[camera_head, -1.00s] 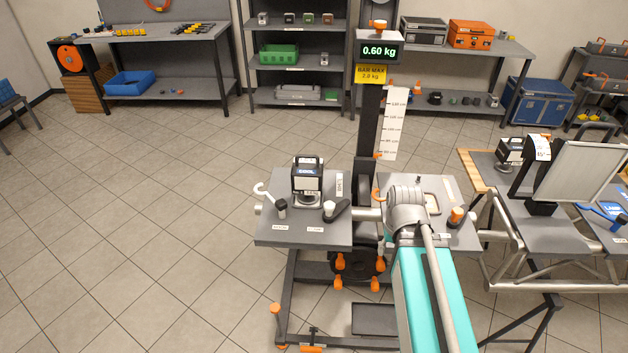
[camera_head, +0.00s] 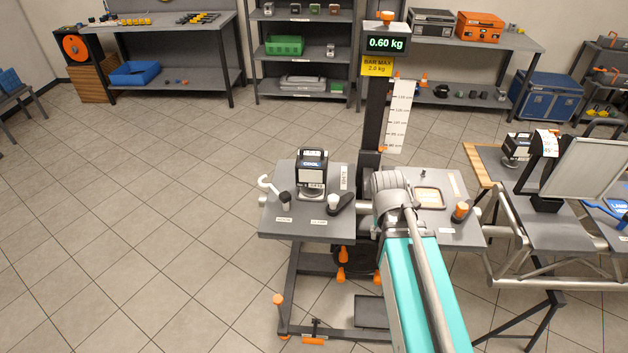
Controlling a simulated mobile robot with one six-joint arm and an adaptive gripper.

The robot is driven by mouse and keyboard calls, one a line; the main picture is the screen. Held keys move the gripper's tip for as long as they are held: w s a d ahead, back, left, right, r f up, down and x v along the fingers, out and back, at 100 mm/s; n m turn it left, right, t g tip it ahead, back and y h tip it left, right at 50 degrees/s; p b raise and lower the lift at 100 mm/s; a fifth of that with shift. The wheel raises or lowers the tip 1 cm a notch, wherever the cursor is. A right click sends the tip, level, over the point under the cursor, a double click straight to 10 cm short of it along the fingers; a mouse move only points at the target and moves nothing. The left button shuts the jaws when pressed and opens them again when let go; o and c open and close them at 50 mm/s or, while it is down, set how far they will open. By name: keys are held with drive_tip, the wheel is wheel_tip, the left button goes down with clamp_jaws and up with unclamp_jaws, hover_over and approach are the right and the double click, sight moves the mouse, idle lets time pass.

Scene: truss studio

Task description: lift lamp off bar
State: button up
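A black lamp (camera_head: 312,166) labelled COOL stands upright on the left grey plate (camera_head: 285,232) of the stand, on a round silver base. A second, similar black lamp (camera_head: 515,148) stands on the bench at the right. A grey bar (camera_head: 365,217) shows between the stand's two plates; much of it is hidden. My arm's teal link and grey joint cover part of the right plate (camera_head: 460,238). My gripper is not visible, so I cannot tell its opening or what it touches.
A display (camera_head: 386,43) on the post reads 0.60 kg, above a yellow BAR MAX 2.0 kg sign (camera_head: 376,67). A white hook (camera_head: 267,184) and small knobs sit near the COOL lamp. A pale panel (camera_head: 588,182) stands at the right. The floor at left is clear.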

drive_tip(key=w+a+r+m+t+h, duration=0.2)
drive_tip(key=w+a+h, duration=0.1)
drive_tip(key=w+a, duration=0.25)
drive_tip(key=m+t+h+p, duration=0.2)
drive_tip(key=m+t+h, duration=0.1)
drive_tip(key=t, duration=0.2)
approach(312, 170)
drive_tip(key=d+f, duration=0.2)
drive_tip(key=d, duration=0.3)
drive_tip(key=a+r+m+t, duration=0.1)
drive_tip(key=a+r+t, duration=0.2)
drive_tip(key=a, duration=0.7)
drive_tip(key=shift+a+r+m+t+h, duration=0.15)
drive_tip(key=shift+r+m+t+h, duration=0.2)
drive_tip(key=shift+r, duration=0.35)
drive_tip(key=shift+s, duration=0.1)
drive_tip(key=b+x, duration=0.3)
drive_tip(key=x, duration=0.5)
drive_tip(key=shift+w+f, duration=0.2)
drive_tip(key=shift+w, duration=0.05)
drive_tip(key=shift+b, duration=0.35)
